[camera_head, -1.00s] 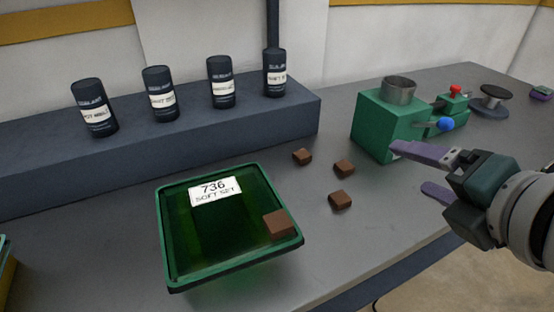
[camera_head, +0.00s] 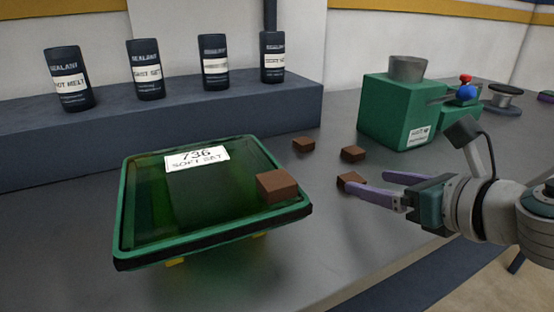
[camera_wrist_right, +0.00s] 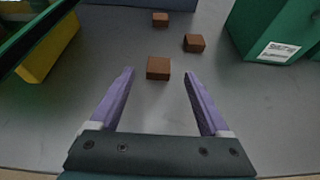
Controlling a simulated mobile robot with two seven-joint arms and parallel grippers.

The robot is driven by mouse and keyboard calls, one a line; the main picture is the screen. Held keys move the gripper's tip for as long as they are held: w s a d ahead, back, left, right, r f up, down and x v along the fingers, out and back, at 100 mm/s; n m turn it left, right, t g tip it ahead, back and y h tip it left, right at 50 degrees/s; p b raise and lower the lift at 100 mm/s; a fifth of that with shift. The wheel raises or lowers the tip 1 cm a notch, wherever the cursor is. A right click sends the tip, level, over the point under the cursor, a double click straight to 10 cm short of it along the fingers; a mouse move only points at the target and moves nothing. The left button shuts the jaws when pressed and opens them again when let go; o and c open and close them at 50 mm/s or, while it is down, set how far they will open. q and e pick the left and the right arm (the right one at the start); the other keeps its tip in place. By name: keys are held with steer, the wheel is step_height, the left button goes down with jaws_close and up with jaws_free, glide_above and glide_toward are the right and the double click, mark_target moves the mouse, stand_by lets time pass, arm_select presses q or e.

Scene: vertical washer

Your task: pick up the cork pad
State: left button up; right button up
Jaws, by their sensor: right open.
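Several small brown cork pads are in the head view. The nearest cork pad on the table (camera_head: 350,181) lies just beyond my right gripper's fingertips, and one finger partly covers it. In the right wrist view this cork pad (camera_wrist_right: 158,68) sits ahead of and between the two purple fingers, not gripped. A second cork pad (camera_head: 352,153) and a third (camera_head: 303,144) lie farther back. Another brown pad (camera_head: 277,186) rests at the right side of the green tray. My right gripper (camera_head: 368,186) is open and empty, low over the table. My left gripper does not show.
The green tray (camera_head: 130,228), labelled 736, stands left of the pads. A green machine with a metal cup (camera_head: 390,115) stands behind the right gripper. Dark canisters (camera_head: 144,70) line a raised ledge (camera_head: 200,119) at the back. The table between tray and machine is mostly clear.

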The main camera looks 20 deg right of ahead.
mark_target(353, 179)
steer(key=b+x, duration=0.1)
steer(key=x, duration=0.3)
steer(key=shift+w+f, duration=0.2)
steer(key=shift+w, duration=0.15)
jaws_close()
stand_by(0.3)
